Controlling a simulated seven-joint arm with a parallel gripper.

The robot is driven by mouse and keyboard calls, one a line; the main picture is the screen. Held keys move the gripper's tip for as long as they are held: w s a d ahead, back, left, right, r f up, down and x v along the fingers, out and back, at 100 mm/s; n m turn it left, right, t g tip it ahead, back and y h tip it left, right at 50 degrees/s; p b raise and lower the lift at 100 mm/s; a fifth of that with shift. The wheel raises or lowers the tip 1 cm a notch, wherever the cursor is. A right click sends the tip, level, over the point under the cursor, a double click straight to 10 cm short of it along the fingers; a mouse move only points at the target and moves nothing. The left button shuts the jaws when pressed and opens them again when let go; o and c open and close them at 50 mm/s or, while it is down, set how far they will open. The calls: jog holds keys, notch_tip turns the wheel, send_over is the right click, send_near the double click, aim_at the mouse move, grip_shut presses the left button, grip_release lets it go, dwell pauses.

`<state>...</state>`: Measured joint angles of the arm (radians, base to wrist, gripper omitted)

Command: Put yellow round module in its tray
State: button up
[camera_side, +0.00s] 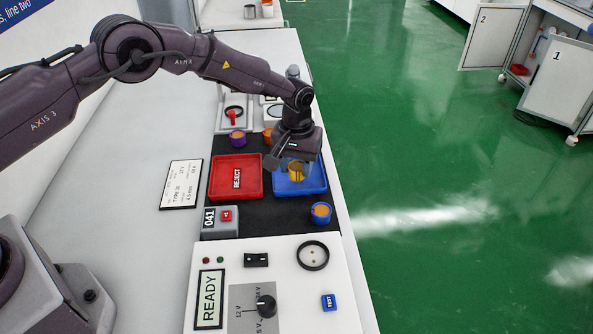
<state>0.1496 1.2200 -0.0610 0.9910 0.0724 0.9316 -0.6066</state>
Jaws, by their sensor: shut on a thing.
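The yellow round module (296,175) has a brownish-orange top and is between the fingers of my gripper (296,167). My gripper is shut on it and points down. The module shows over the blue tray (318,186), inside its outline in the side view. I cannot tell whether it touches the tray floor. The gripper body hides part of the tray's back and some of the module. A red tray marked REJECT (216,192) stands just left of the blue tray.
A blue round module (321,212) stands in front of the blue tray. A purple one (237,137) and an orange one (267,135) stand behind the trays. A counter box (220,221) and a control panel (285,262) with a READY display (209,299) lie nearer.

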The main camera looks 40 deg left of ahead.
jog(key=shift+f, duration=1.05)
jog(key=shift+f, duration=0.2)
jog(key=o, duration=0.7)
jog(key=shift+r, duration=0.1)
